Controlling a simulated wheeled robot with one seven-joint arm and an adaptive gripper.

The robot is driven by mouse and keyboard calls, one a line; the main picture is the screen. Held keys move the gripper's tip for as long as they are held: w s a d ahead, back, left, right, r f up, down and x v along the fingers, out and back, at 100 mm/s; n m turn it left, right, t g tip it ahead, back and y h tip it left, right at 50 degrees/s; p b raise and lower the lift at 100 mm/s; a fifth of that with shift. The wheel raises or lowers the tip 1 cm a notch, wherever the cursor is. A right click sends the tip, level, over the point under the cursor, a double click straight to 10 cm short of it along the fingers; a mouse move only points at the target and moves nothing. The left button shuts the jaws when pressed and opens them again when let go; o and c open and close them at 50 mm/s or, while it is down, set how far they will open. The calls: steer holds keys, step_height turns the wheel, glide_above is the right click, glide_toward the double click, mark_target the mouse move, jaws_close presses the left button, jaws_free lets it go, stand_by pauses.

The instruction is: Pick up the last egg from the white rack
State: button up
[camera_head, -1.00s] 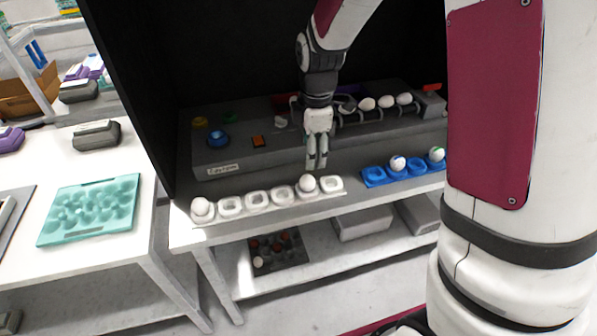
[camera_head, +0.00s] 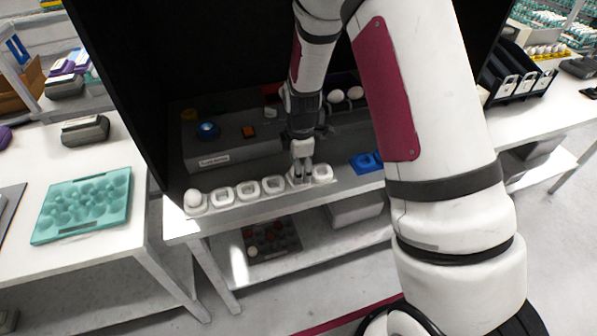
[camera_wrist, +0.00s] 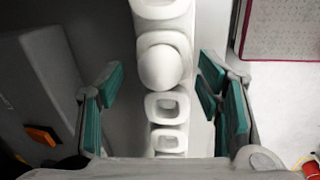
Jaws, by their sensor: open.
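The white rack (camera_head: 248,196) is a row of cups along the front of the bench. One white egg (camera_head: 193,198) sits in its far-left cup. My gripper (camera_head: 302,179) is low over the right part of the rack and hides the cup under it in the head view. In the wrist view a second white egg (camera_wrist: 160,68) sits in a rack cup between my open fingers. The teal pads are apart from it on both sides. The neighbouring cups (camera_wrist: 167,107) are empty. The rack's far-right cup (camera_head: 322,173) is also empty.
A blue rack (camera_head: 364,163) stands to the right, partly hidden by my arm. A grey panel box (camera_head: 232,155) with buttons stands behind the white rack. Dark enclosure walls surround the bench. A teal egg tray (camera_head: 82,205) lies on the left table.

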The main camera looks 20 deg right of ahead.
steer(key=shift+f, duration=0.75)
steer(key=shift+c, duration=0.4)
steer(key=c, duration=0.7)
steer(key=shift+w+r, duration=0.1)
steer(key=shift+r, duration=0.05)
